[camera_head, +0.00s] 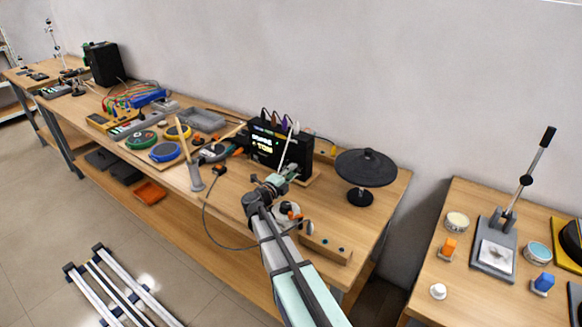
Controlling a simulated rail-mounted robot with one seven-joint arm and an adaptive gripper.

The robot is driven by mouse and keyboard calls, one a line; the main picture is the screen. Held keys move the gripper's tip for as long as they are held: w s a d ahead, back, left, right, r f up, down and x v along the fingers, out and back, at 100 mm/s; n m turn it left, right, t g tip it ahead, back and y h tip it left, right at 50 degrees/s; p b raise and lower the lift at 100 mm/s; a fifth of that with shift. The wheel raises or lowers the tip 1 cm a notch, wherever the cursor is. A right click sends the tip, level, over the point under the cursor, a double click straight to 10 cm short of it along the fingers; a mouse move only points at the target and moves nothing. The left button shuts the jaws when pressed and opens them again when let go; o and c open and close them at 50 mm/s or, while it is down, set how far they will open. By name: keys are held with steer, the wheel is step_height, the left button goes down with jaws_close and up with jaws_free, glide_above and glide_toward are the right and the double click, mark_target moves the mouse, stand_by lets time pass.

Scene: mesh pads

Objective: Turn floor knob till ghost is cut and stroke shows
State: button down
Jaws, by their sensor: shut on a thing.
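A black drum module (267,140) stands near the back of the long wooden bench, with cables plugged into its top. Its front display (264,142) glows with pale green and yellow text. The text is too small to read surely, and I cannot tell a ghost or stroke mark. My gripper (291,173) is at the lower right of the module's front, shut on what appears to be the floor knob, which the fingers hide. A drumstick-like rod (289,146) rises just behind the gripper, tilted. A round black pad (366,167) on a stand is to the right.
Blue (164,152), yellow and green round pads lie left of the module, near a grey tray (203,117). A wooden block (326,249) lies at the front right, beside my arm. A black cable (205,217) hangs over the front edge. A second bench (460,198) stands right.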

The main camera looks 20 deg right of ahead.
steer(key=n+p, duration=0.3)
steer(key=n, duration=0.1)
steer(key=shift+n, duration=0.3)
steer(key=shift+p, duration=0.3)
steer(key=c, duration=0.9)
jaws_free()
steer(key=shift+d, duration=0.1)
steer(key=v, duration=1.2)
steer(key=shift+f, duration=0.1)
